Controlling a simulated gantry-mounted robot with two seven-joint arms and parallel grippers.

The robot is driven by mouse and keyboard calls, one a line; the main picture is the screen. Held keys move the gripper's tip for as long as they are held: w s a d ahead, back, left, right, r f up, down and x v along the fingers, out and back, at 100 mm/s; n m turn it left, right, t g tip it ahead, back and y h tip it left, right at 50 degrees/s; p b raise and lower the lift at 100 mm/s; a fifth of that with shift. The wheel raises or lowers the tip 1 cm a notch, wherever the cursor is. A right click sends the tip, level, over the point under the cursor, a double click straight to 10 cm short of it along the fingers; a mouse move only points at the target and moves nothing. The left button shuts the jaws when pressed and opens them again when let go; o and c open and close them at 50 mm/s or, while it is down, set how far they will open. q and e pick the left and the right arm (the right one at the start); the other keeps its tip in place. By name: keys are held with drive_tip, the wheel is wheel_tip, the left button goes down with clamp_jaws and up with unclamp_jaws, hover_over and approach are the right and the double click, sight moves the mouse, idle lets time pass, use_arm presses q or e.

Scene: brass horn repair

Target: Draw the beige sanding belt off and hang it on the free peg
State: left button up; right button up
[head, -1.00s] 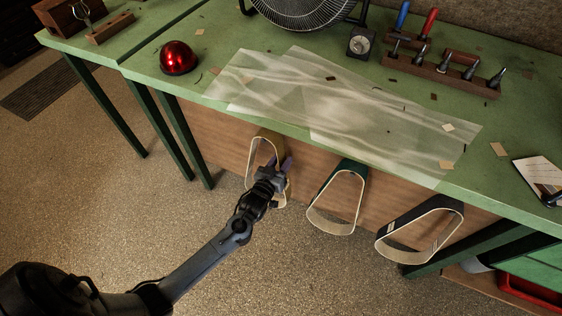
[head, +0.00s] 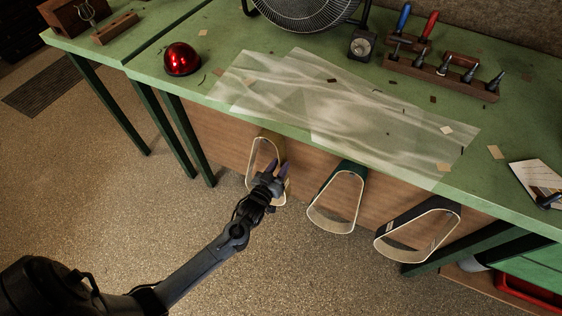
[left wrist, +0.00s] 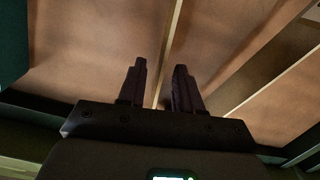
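The beige sanding belt (head: 253,158) hangs as a tall loop on the bench's brown front panel, leftmost of three belts. My left gripper (head: 276,167) is at its lower right side, fingers pointing up toward the panel and hiding part of the loop. In the left wrist view the fingers (left wrist: 160,65) stand apart, with a thin pale strip (left wrist: 171,38), apparently a belt edge, running between them. I cannot tell whether either finger touches it. The belt's peg is hidden, and I cannot make out a free peg. My right gripper is not in view.
A green-backed belt (head: 350,166) and a dark belt (head: 440,207) hang to the right. The green bench top (head: 215,50) overhangs them, carrying a red dome lamp (head: 182,59), a fan (head: 305,10) and a tool rack (head: 440,78). The floor before the panel is clear.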

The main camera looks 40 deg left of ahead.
use_arm(q)
drive_tip(key=shift+p+v, duration=1.7)
drive_tip(key=shift+v, duration=1.05)
